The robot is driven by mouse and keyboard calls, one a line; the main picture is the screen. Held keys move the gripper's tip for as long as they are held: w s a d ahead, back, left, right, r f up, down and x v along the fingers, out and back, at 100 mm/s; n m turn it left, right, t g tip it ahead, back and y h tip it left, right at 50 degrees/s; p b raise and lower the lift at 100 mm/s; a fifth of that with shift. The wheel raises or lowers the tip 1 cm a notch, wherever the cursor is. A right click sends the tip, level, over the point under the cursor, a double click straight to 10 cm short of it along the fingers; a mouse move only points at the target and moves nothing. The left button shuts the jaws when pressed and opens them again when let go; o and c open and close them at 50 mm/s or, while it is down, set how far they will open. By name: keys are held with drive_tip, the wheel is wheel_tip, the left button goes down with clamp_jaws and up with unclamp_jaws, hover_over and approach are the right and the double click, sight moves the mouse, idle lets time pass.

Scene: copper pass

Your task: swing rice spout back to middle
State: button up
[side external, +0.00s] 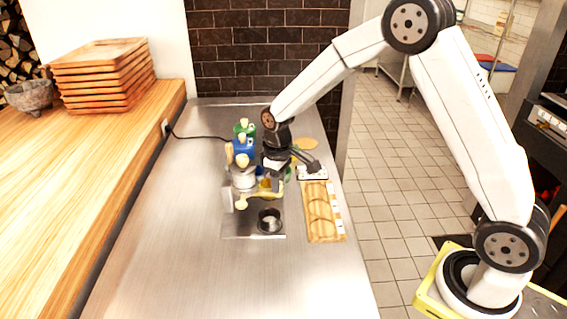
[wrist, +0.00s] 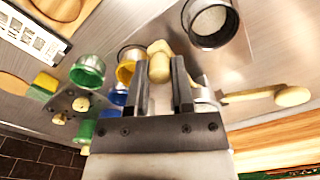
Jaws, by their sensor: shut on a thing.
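My gripper (side external: 274,182) is low over the steel counter, beside the dispenser group. In the wrist view its two fingers (wrist: 163,88) are closed around a cream knob (wrist: 158,66), which appears to be the handle of the rice spout. In the side view the cream spout bar (side external: 262,192) lies just below the fingers, and its rounded end (side external: 241,203) points front left. A metal canister (side external: 243,177) stands left of the gripper. A dark-rimmed round cup (side external: 269,221) sits in front of the gripper; it also shows in the wrist view (wrist: 212,24). The fingers partly hide the spout.
Blue (side external: 243,147) and green (side external: 244,128) units stand behind the canister. A wooden board (side external: 320,212) with round hollows lies right of the cup, with a small white device (side external: 312,172) behind it. Stacked wooden trays (side external: 102,75) are far left. The front counter is clear.

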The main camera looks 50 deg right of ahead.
drive_tip(key=o, duration=0.7)
drive_tip(key=shift+w+d, duration=0.1)
drive_tip(key=shift+r, duration=0.1)
drive_tip(key=shift+r, duration=2.9)
drive_tip(key=s+f+m+t, duration=0.2)
drive_tip(key=s+m, duration=0.1)
drive_tip(key=s, duration=1.5)
drive_tip(key=shift+s+a+f+t, duration=0.2)
drive_tip(key=shift+a+f+t, duration=0.1)
drive_tip(key=shift+a+f, duration=0.1)
